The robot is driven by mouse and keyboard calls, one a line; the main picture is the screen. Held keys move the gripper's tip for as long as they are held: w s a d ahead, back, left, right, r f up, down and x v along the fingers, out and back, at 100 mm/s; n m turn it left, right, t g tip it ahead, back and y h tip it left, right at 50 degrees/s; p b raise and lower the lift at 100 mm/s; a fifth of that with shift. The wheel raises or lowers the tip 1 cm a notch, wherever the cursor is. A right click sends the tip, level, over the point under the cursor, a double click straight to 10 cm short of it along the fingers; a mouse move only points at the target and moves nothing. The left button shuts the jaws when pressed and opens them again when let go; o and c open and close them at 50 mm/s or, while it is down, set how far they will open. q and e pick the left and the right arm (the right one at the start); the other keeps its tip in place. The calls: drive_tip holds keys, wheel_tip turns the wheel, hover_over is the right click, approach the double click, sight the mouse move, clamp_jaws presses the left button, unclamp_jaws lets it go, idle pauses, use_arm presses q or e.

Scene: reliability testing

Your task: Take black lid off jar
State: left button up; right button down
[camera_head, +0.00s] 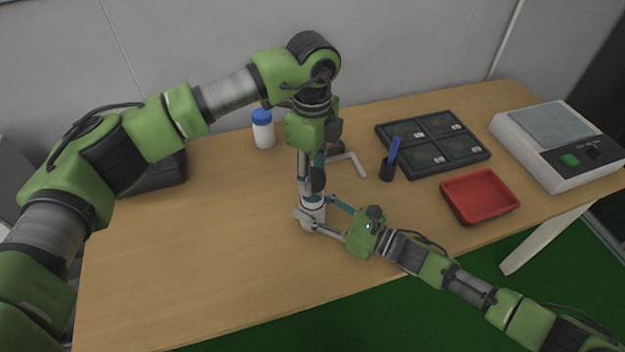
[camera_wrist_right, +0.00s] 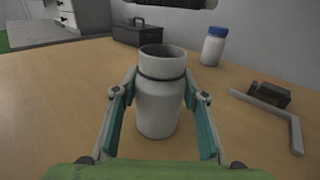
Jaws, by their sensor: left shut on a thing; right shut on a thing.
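The white jar (camera_wrist_right: 160,105) stands upright on the table in the right wrist view, with its open, hollow mouth showing and no lid on it. In the head view the jar (camera_head: 312,208) is partly hidden by my grippers. My right gripper (camera_head: 312,214) is shut around its sides. My left gripper (camera_head: 312,184) points down directly above the jar and is shut on the black lid (camera_head: 317,180), mostly hidden between its fingers. A dark round edge, apparently the lid (camera_wrist_right: 175,3), shows at the top of the right wrist view, apart from the jar.
A white bottle with a blue cap (camera_head: 263,130) stands behind. The table's front left (camera_head: 180,270) is clear.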

drive_tip(key=c, duration=1.2)
unclamp_jaws()
drive_tip(key=shift+o, duration=0.2)
